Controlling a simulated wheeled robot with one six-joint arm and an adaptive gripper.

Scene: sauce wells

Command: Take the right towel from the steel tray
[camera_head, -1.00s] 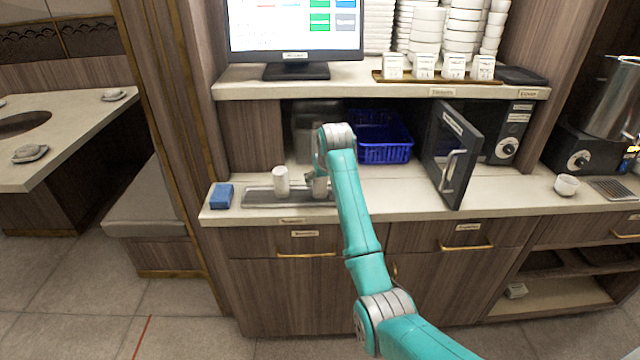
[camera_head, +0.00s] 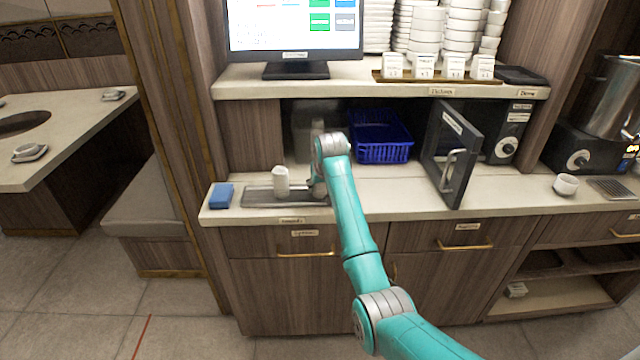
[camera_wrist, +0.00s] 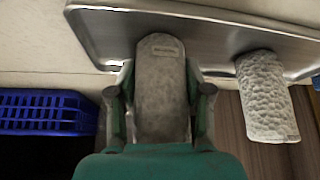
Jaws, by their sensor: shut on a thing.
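The steel tray (camera_head: 258,198) lies on the counter, with a pale rolled towel (camera_head: 281,181) standing on its left part. In the wrist view this towel (camera_wrist: 264,95) is at right, apart from my gripper. My gripper (camera_wrist: 162,88) is shut on the right towel (camera_wrist: 160,110), a grey-white roll with a small label, one finger on each side. The held towel overlaps the tray's edge (camera_wrist: 100,30) there; I cannot tell whether it is clear of the tray. In the head view my gripper (camera_head: 318,188) is at the tray's right end, mostly hidden by my arm.
A blue block (camera_head: 221,195) lies left of the tray. A blue basket (camera_head: 385,152) stands behind at right, and a dark open door (camera_head: 452,155) juts forward beyond it. The upper shelf (camera_head: 400,84) overhangs the back.

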